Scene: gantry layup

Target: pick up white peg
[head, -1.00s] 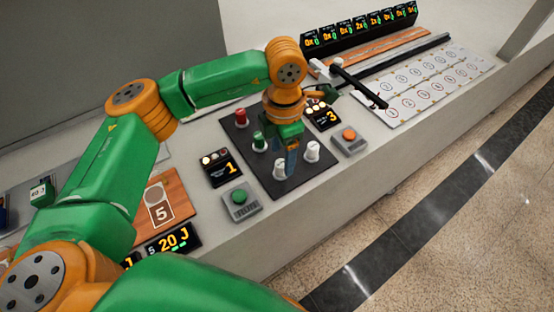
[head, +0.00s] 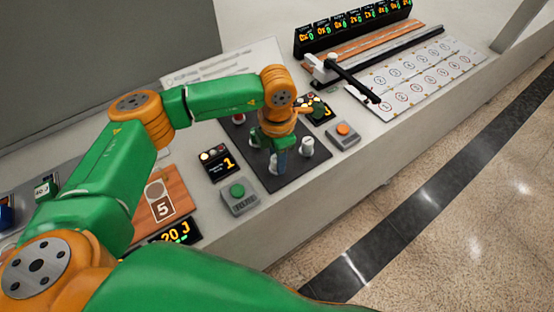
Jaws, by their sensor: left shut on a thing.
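A dark square board (head: 290,179) lies on the pale bench with several knob-like pegs on it. My left gripper (head: 279,168) points down at the board's front part and is shut on a white peg (head: 277,173), mostly hidden by the fingers. The held peg seems to be still at the board; I cannot tell whether it is lifted. A second white peg (head: 307,147) stands upright just to the right, apart from the fingers. A red peg (head: 239,118) stands further back, partly behind my arm. My right gripper is out of view.
A box with a green button (head: 238,193) and a display reading 1 (head: 219,162) stand left of the board. A box with an orange button (head: 343,132) stands right. A black bar (head: 353,82) crosses a numbered white sheet (head: 420,70) further right.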

